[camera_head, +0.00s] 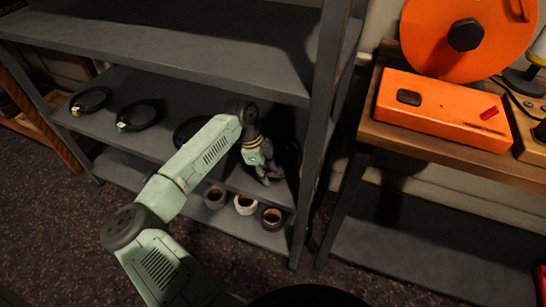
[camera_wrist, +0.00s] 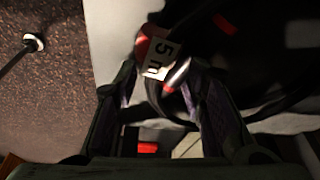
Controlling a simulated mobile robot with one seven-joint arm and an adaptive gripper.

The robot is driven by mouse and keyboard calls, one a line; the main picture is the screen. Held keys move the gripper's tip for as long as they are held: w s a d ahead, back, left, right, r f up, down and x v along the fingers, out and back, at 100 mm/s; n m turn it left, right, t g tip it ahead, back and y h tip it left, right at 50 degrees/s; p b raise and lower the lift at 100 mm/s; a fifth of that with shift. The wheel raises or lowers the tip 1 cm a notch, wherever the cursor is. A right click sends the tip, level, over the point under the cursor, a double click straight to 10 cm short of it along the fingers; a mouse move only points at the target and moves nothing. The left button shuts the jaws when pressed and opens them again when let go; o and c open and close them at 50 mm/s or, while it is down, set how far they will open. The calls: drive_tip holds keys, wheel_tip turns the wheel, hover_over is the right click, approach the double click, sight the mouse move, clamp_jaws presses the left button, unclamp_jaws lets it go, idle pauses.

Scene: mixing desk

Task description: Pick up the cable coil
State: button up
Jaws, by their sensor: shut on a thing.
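A black cable coil (camera_wrist: 270,60) with a white "5 m" tag (camera_wrist: 157,58) fills the upper right of the wrist view. My gripper (camera_wrist: 168,80) is shut on part of this coil, with a dark loop and a metal-looking plug between its fingers. In the head view my gripper (camera_head: 266,174) is at the right end of the middle shelf, beside the right post. The held coil is dark there and mostly hidden by my gripper and shadow, so I cannot tell whether it still touches the shelf.
More black coils lie on the middle shelf (camera_head: 60,115): a left one (camera_head: 90,99), another (camera_head: 138,115), and one partly behind my arm (camera_head: 187,132). Three small round pots or rolls (camera_head: 245,204) stand on the lower shelf. A wooden bench (camera_head: 440,150) holds an orange box (camera_head: 445,110) and orange reel (camera_head: 465,35).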

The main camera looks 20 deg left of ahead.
clamp_jaws()
drive_tip(key=shift+r, duration=0.1)
drive_tip(key=shift+r, duration=0.45)
wheel_tip(320, 180, up, 3)
drive_tip(key=shift+f+b, duration=0.2)
drive_tip(key=shift+b, duration=0.3)
drive_tip(key=s+b, duration=0.3)
drive_tip(key=s, duration=1.5)
drive_tip(key=shift+a+b, duration=0.3)
